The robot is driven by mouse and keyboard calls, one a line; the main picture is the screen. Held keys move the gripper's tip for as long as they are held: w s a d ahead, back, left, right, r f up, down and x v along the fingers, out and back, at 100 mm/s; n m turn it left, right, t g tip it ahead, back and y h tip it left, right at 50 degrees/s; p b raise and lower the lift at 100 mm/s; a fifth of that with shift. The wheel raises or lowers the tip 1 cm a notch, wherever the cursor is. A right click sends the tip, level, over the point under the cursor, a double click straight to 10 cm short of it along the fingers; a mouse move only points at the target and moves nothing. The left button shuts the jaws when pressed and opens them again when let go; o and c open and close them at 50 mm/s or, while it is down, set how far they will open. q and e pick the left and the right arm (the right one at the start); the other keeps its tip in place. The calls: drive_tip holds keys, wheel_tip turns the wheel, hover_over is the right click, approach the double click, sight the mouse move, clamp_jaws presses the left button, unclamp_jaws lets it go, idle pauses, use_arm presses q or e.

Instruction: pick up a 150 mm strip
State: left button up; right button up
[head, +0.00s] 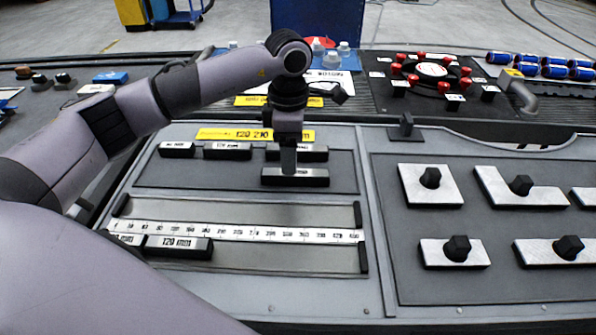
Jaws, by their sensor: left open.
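My left gripper (289,165) points straight down and is open, its fingers right at a dark strip (312,178) in the front row of the grey strip tray (200,177). I cannot tell whether the fingers touch it. Behind it lies a longer strip (317,153), partly hidden by the gripper. Two more strips, a short one (176,150) and a middle one (228,151), lie to the left in the back row. Their labels are too small to read, so I cannot tell which is 150 mm. My right gripper is out of view.
In front is a measuring tray with a white ruler (290,235) and a strip marked 120 mm (178,247); a further strip beside it is partly hidden by my arm. Metal plates with black knobs (431,186) stand at the right. A yellow label (225,134) is behind the tray.

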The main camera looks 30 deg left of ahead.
sight(295, 177)
use_arm(q)
wheel_tip(295, 177, down, 5)
drive_tip(key=shift+w+d+p, duration=0.1)
drive_tip(key=shift+p, duration=0.25)
clamp_jaws()
drive_tip(key=shift+r, duration=0.15)
